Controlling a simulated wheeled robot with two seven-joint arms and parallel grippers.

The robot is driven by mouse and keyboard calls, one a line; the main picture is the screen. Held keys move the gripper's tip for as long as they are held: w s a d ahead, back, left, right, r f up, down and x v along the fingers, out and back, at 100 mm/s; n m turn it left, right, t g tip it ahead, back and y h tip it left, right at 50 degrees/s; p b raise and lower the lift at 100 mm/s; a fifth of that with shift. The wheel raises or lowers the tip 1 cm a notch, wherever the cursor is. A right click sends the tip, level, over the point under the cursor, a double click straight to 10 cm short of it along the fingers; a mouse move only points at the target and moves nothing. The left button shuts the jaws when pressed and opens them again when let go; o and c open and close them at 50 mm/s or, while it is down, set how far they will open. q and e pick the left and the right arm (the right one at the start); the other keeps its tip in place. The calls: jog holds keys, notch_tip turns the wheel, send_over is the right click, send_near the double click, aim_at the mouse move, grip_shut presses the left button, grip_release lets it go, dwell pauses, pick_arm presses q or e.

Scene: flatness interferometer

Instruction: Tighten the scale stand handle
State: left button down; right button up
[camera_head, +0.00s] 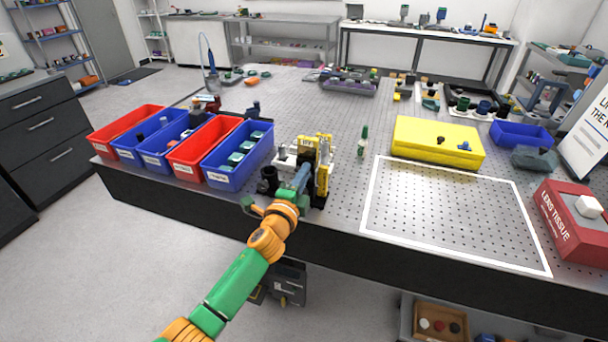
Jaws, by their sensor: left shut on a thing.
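The scale stand (324,165) stands upright near the front edge of the perforated table, as a yellow and dark frame with a pale part on its left side. My left arm reaches up from the bottom of the view. My left gripper (300,177) is at the stand's front left side, shut on a small part there that I take to be the stand handle. The handle itself is mostly hidden by the gripper, so its angle cannot be told. My right gripper is not in view.
Red and blue bins (236,179) stand left of the stand. A yellow case (437,134) lies on the right, behind a white-outlined clear area (420,215). A red tissue box (570,222) sits at the right edge. A small green bottle (363,140) stands right of the stand.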

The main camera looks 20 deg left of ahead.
pick_arm(q)
jog(key=shift+f, duration=0.1)
jog(key=c, duration=0.9)
grip_release()
jog(key=s, duration=0.7)
jog(key=shift+a, duration=0.1)
